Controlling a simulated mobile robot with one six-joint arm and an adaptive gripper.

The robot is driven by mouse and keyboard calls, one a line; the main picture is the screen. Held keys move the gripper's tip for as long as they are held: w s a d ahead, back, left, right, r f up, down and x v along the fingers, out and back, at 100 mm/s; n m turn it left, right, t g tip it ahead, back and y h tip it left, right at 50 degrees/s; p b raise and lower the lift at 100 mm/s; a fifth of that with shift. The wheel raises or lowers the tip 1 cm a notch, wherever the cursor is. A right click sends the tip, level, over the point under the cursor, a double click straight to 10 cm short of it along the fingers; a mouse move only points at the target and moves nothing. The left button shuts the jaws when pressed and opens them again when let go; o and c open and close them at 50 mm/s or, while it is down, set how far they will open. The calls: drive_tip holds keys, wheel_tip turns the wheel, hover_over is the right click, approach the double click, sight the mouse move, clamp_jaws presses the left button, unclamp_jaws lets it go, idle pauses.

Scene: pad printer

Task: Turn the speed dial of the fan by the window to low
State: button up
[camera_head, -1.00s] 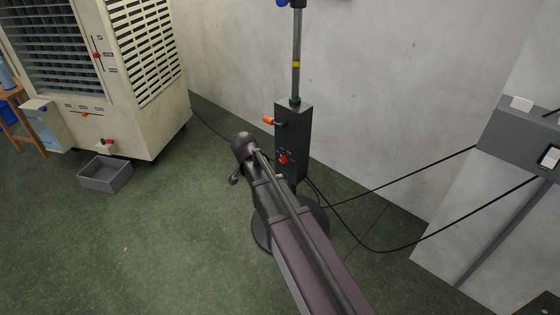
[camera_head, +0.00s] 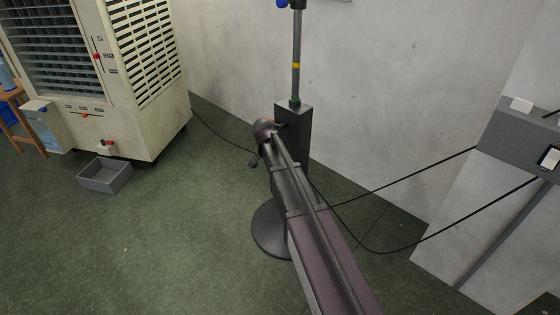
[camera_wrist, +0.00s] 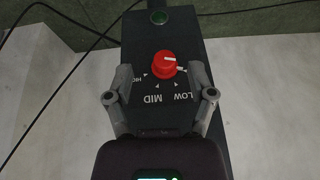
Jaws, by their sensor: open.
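The fan's dark control box (camera_head: 297,130) stands on a round black base (camera_head: 268,232), with a grey pole rising from it. In the wrist view the red speed dial (camera_wrist: 162,63) sits on the box face (camera_wrist: 150,45), with a white line on its cap pointing toward the right of the picture. HIGH, MID and LOW are printed around it; LOW is at its lower right. My gripper (camera_wrist: 160,73) is open, with one finger on each side of the dial; I cannot tell whether they touch it. In the head view my arm hides the dial.
A round green part (camera_wrist: 159,17) is on the box beyond the dial. Black cables (camera_head: 400,243) run to a grey unit (camera_head: 520,135) at right. A beige cooler (camera_head: 135,90) and a grey bin (camera_head: 105,176) stand at left. The green floor between is clear.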

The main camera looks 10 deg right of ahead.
drive_tip(key=shift+w+d+f+b, duration=1.1)
drive_tip(key=shift+w+f+b, duration=0.05)
drive_tip(key=shift+f+b, duration=0.25)
